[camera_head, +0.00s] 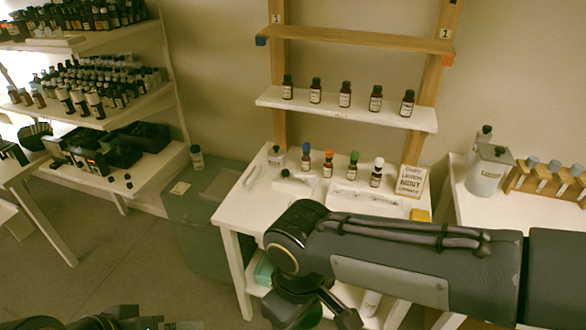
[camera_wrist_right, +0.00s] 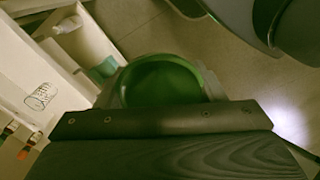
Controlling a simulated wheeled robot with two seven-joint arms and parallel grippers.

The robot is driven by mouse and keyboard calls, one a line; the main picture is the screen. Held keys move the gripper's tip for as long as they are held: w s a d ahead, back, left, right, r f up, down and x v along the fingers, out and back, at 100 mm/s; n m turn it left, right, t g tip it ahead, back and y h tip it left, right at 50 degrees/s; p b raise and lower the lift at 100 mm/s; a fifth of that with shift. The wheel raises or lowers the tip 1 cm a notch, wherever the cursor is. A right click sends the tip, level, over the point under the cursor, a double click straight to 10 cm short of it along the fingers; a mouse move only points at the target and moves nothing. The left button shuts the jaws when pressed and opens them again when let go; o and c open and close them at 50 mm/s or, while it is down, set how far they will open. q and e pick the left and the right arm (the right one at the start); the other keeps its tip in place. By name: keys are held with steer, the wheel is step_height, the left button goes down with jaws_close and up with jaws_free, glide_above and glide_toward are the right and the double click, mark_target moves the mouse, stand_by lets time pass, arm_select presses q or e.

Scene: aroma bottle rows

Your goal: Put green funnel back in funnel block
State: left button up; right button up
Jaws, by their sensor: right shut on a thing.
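The green funnel (camera_wrist_right: 163,82) shows in the right wrist view as a round green rim with a hollow green inside, just beyond the dark edge of my right gripper (camera_wrist_right: 165,118). My right gripper is shut on it. In the head view my right gripper (camera_head: 316,314) hangs low in front of the white table, cut by the bottom edge, and the funnel cannot be made out there. Only dark parts of my left arm show at the bottom left; its fingers are out of view. I cannot identify the funnel block with certainty.
The white table (camera_head: 232,212) holds several capped bottles and a sign (camera_head: 411,181). A shelf (camera_head: 270,98) with several brown bottles is above it. A wooden rack (camera_head: 520,184) stands at the right beside a pale canister (camera_head: 487,176). Open floor (camera_head: 150,262) lies left of the table.

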steer(key=shift+s+f, duration=0.1)
steer(key=shift+s, duration=0.15)
steer(key=w+d+f+m, duration=0.9)
steer(key=w+d+f, duration=0.8)
steer(key=d, duration=0.2)
steer(key=shift+w+f, duration=0.2)
steer(key=shift+f, duration=0.15)
